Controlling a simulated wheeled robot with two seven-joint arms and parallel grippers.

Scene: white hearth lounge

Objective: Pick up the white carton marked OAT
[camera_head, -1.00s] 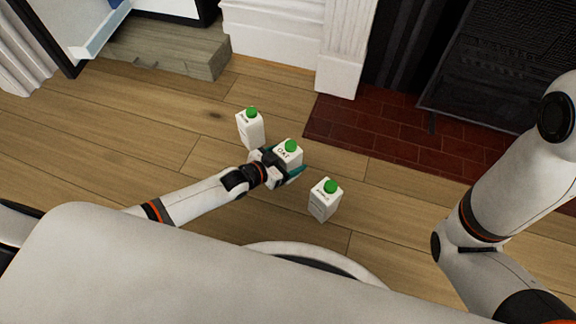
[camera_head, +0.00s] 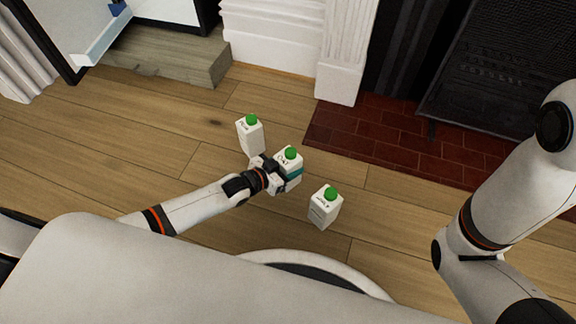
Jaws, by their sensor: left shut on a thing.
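The white carton marked OAT (camera_head: 288,161) has a green cap and stands in the middle of the view. My left gripper (camera_head: 285,174) is shut on it from the left and front, with a teal finger across its side. The gripper hides the carton's lower part, and I cannot tell whether its base touches the floor. My right gripper is not in view; only parts of my right arm show at the right.
A similar white carton with a green cap (camera_head: 250,136) stands just behind and left of the gripper. Another (camera_head: 324,208) stands to the front right. The wood floor (camera_head: 130,130) is clear at left. A brick hearth (camera_head: 385,140) lies behind right.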

